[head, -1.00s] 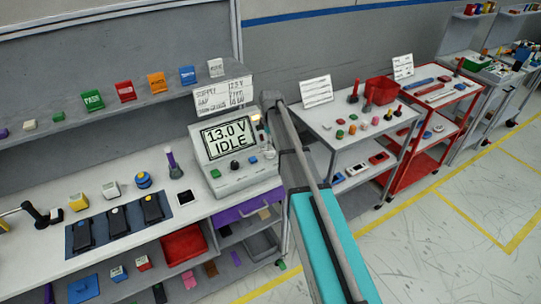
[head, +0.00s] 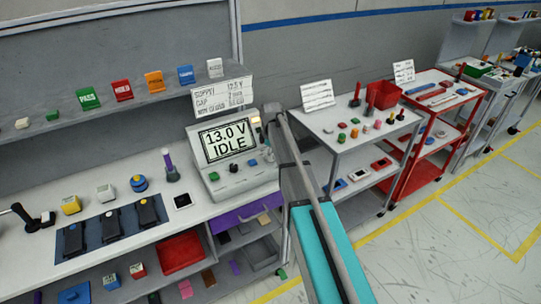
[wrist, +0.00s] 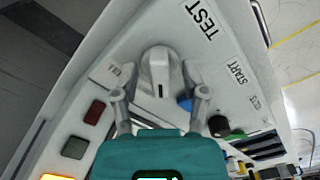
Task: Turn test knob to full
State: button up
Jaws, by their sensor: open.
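The tester (head: 212,184) is a grey console on the bench, and its screen (head: 228,142) reads "13.0 V IDLE". In the wrist view a pale grey knob (wrist: 159,62) with a dark slot mark stands by the "TEST" label (wrist: 201,19). My gripper (wrist: 161,84) is open, with one finger on each side of this knob. I cannot tell whether the fingers touch it.
On the tester panel, a blue button (wrist: 184,103) and a dark round knob (wrist: 218,125) lie close to the right finger. A "START" label (wrist: 236,73) is nearby.

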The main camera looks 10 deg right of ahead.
grip_shut()
jog(key=shift+m, duration=0.4)
jog(key=m, duration=0.4)
jog(key=shift+s, duration=0.15)
jog(key=m, duration=0.5)
jog(key=shift+a, duration=0.15)
jog(key=m, duration=0.5)
jog(key=shift+a, duration=0.1)
jog(key=m, duration=0.5)
jog(key=shift+a, duration=0.1)
